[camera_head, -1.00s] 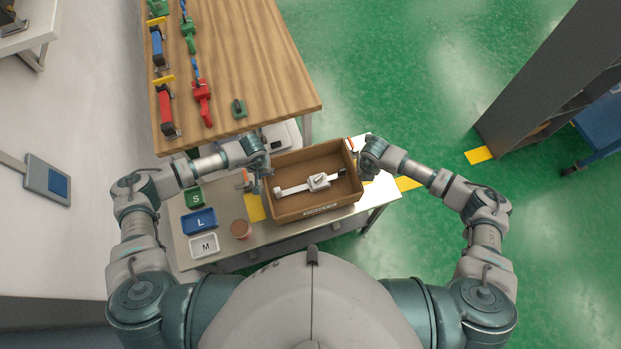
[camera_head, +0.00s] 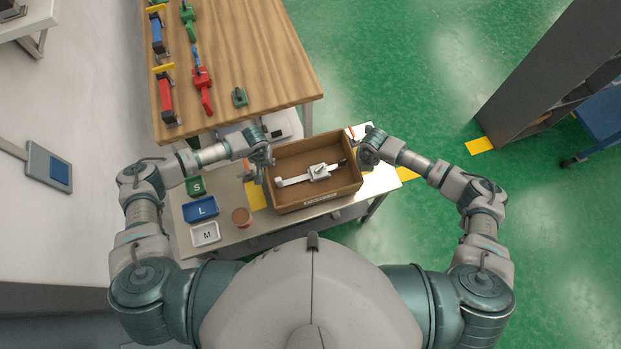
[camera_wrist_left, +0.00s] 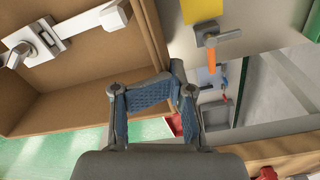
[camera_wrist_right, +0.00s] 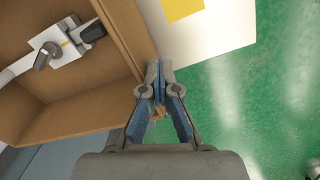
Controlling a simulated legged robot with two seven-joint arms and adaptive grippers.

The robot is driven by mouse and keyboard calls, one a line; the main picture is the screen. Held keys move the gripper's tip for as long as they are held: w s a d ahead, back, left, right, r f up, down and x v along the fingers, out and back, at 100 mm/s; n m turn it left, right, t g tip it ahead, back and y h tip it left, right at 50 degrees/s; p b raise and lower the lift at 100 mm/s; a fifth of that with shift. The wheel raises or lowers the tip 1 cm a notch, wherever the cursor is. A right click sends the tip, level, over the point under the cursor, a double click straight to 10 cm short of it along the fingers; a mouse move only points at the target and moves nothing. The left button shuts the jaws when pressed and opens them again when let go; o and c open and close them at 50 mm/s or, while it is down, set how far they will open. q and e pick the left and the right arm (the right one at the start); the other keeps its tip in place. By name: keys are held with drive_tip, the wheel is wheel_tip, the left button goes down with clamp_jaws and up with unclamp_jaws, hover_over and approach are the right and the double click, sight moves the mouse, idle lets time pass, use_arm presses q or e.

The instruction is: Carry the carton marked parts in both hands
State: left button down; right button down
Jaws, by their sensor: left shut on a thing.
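The brown open-topped carton (camera_head: 285,205) stands on the grey metal table in the head view. A small label on its near wall is too small to read. A white and grey clamp-like part (camera_head: 319,172) lies inside it. My left gripper (camera_head: 264,168) is shut on the carton's left wall. The left wrist view shows its blue-padded fingers (camera_wrist_left: 150,92) at the carton's rim (camera_wrist_left: 155,35). My right gripper (camera_head: 362,160) is at the carton's right wall. In the right wrist view its fingertips (camera_wrist_right: 158,78) come close together beside the rim (camera_wrist_right: 125,35); whether they grip it is unclear.
Left of the carton on the metal table (camera_head: 262,232) are a green S bin (camera_head: 196,186), a blue L bin (camera_head: 200,209), a white M bin (camera_head: 205,234) and a brown cup (camera_head: 242,217). A wooden bench (camera_head: 260,60) stands beyond. Green floor is free at right, before a grey shelf (camera_head: 530,85).

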use_arm(q)
drive_tip(key=shift+f, duration=0.55)
drive_tip(key=c, duration=0.8)
unclamp_jaws()
drive_tip(key=a, duration=0.3)
drive_tip(key=shift+a, duration=0.15)
use_arm(e)
drive_tip(key=d, duration=0.1)
drive_tip(key=d+f, duration=0.1)
drive_tip(key=d, duration=0.1)
drive_tip(key=shift+d+f, duration=0.15)
drive_tip(key=shift+d, duration=0.15)
drive_tip(key=c, duration=1.4)
unclamp_jaws()
drive_tip(key=shift+c, duration=0.2)
use_arm(q)
drive_tip(key=shift+a, duration=0.1)
